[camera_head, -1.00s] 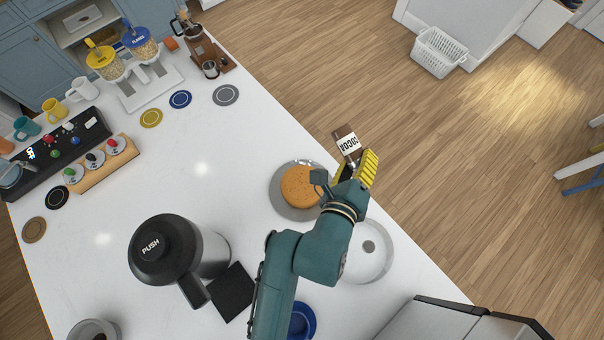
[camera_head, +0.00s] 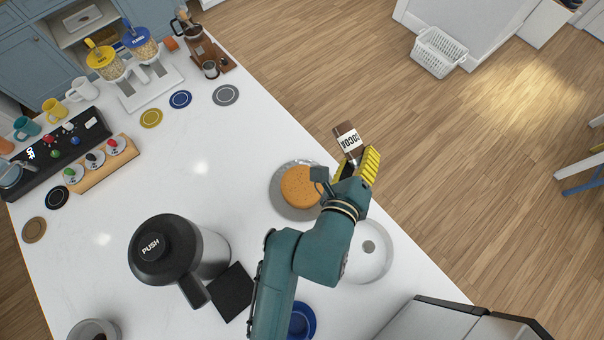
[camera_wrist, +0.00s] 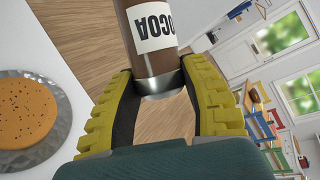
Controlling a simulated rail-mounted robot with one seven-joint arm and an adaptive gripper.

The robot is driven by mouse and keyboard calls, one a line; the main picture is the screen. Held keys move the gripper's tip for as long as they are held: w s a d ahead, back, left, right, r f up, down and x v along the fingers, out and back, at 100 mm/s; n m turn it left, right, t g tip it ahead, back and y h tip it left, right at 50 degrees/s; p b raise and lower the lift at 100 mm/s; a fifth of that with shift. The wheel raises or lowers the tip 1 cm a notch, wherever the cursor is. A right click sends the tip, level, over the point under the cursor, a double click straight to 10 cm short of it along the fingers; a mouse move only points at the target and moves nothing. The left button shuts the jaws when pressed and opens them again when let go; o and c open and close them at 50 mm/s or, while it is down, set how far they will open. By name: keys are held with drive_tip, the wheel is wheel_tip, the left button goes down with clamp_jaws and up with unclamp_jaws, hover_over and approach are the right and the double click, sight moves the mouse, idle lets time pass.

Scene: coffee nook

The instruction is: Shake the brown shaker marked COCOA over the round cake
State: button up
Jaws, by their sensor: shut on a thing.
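My gripper (camera_head: 357,166), with yellow finger pads, is shut on the brown cocoa shaker (camera_head: 345,131). The shaker has a white COCOA label and also shows in the wrist view (camera_wrist: 150,62). Its silver end lies between the fingers and its brown body points away from the palm. The label lettering is upside down in the wrist view. The round cake (camera_head: 299,186) is golden brown on a grey plate (camera_head: 282,208). In the head view the shaker is above and right of the cake. The cake shows at the wrist view's left edge (camera_wrist: 25,112), with dark specks on top.
A white plate (camera_head: 380,262) lies under my forearm at the counter's right edge. A black PUSH flask (camera_head: 165,250) stands left of my arm. Flat coasters (camera_head: 226,95) and grain dispensers (camera_head: 140,45) are farther back. The middle of the white counter is clear.

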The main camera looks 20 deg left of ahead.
wheel_tip(320, 180, down, 2)
drive_tip(key=shift+f+b, duration=0.25)
drive_tip(key=shift+b, duration=1)
drive_tip(key=shift+r, duration=0.15)
drive_tip(key=shift+r+n+g+p, duration=0.3)
drive_tip(key=shift+r+p, duration=0.2)
drive_tip(key=shift+p, duration=0.7)
drive_tip(key=r+n+g+h+p, duration=0.1)
drive_tip(key=p, duration=0.3)
drive_tip(key=shift+n+g+h+p, duration=0.3)
drive_tip(key=shift+n+g, duration=0.1)
drive_tip(key=r+n+g+h+p, duration=0.1)
drive_tip(key=p, duration=0.2)
drive_tip(key=shift+a+n+g+h, duration=0.1)
drive_tip(key=shift+n+g+h, duration=0.2)
drive_tip(key=shift+n+h, duration=0.1)
drive_tip(key=shift+r+n+g+h+p, duration=0.2)
drive_tip(key=shift+n+g+h+p, duration=0.5)
drive_tip(key=shift+h+p, duration=0.15)
drive_tip(key=shift+f+h, duration=0.1)
drive_tip(key=shift+h, duration=0.15)
drive_tip(key=shift+f, duration=0.1)
